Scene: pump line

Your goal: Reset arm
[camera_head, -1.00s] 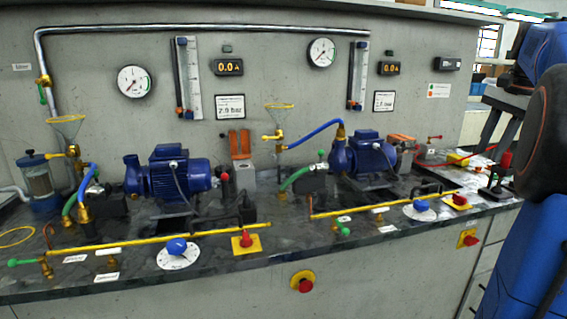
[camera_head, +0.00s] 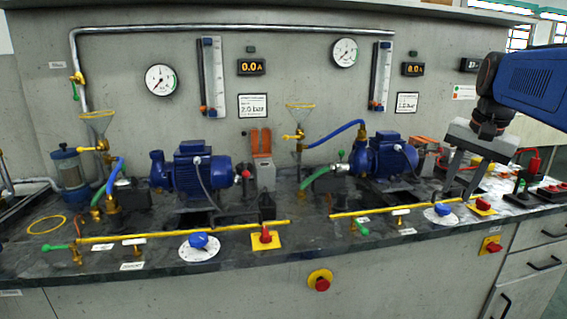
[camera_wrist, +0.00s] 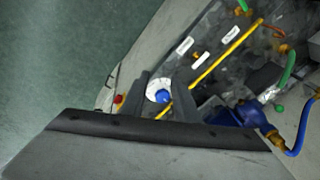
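My gripper (camera_head: 459,192) is at the right in the head view, pointing down, in front of the right end of the bench. Its two grey fingers stand apart with nothing seen between them. In the wrist view the dark finger parts cross the lower half of the picture. Beyond them a blue knob on a white dial (camera_wrist: 160,94) shows; it also appears in the head view (camera_head: 440,210). The gripper is close in front of the right pump (camera_head: 384,156) in the picture; whether it touches anything there cannot be told.
The dark bench (camera_head: 170,268) carries a left pump (camera_head: 190,172), yellow rails, hoses, valves and a left blue dial knob (camera_head: 199,241). A grey panel with gauges (camera_head: 161,80) rises behind. Open floor (camera_wrist: 50,60) shows in the wrist view.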

